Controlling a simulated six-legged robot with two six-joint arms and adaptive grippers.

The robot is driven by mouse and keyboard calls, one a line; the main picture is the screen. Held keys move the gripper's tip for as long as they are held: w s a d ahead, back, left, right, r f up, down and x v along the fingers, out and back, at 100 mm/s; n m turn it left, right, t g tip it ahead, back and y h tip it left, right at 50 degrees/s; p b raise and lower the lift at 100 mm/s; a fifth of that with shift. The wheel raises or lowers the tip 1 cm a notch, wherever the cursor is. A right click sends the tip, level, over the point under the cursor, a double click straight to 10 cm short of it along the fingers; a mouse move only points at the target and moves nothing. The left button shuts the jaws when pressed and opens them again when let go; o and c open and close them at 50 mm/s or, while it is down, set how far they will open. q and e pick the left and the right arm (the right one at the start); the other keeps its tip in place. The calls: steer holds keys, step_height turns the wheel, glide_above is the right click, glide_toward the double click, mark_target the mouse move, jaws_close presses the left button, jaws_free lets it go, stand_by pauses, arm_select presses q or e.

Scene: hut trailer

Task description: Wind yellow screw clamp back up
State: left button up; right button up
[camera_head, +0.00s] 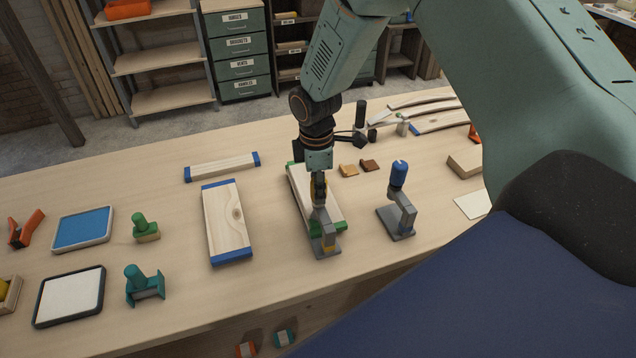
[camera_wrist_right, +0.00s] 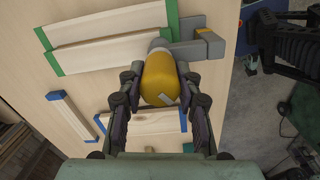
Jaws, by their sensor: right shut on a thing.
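The yellow screw clamp has a grey frame (camera_head: 325,238) standing at the near end of a pale board with green ends (camera_head: 299,184). My right gripper (camera_head: 319,190) reaches down over the clamp. In the right wrist view its two fingers (camera_wrist_right: 158,80) are shut on the sides of the rounded yellow handle (camera_wrist_right: 160,76). The clamp's grey frame (camera_wrist_right: 200,47) extends to the right beyond the handle, by the green-ended boards (camera_wrist_right: 115,38). Whether the clamp's screw presses on the board is hidden. My left gripper is not in view.
A blue-handled clamp (camera_head: 399,176) stands just right. A blue-ended board (camera_head: 226,220) lies left, with another (camera_head: 221,166) behind it. Small brown blocks (camera_head: 348,170) lie behind. Green and teal stamp-like tools (camera_head: 146,229) and trays (camera_head: 82,231) are farther left.

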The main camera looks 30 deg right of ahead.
steer(key=n, duration=0.4)
steer(key=shift+r+n, duration=0.1)
steer(key=shift+n, duration=0.2)
steer(key=n, duration=0.3)
steer(key=shift+n+p, duration=0.35)
steer(key=shift+n, duration=0.05)
steer(key=n, duration=0.8)
steer(key=shift+t, duration=0.3)
steer(key=shift+n, duration=0.5)
steer(key=o, duration=1.1)
steer(key=shift+s, duration=0.1)
steer(key=shift+o, duration=0.2)
step_height(320, 180, up, 12)
steer(key=shift+s+a, duration=0.15)
steer(key=shift+s, duration=0.2)
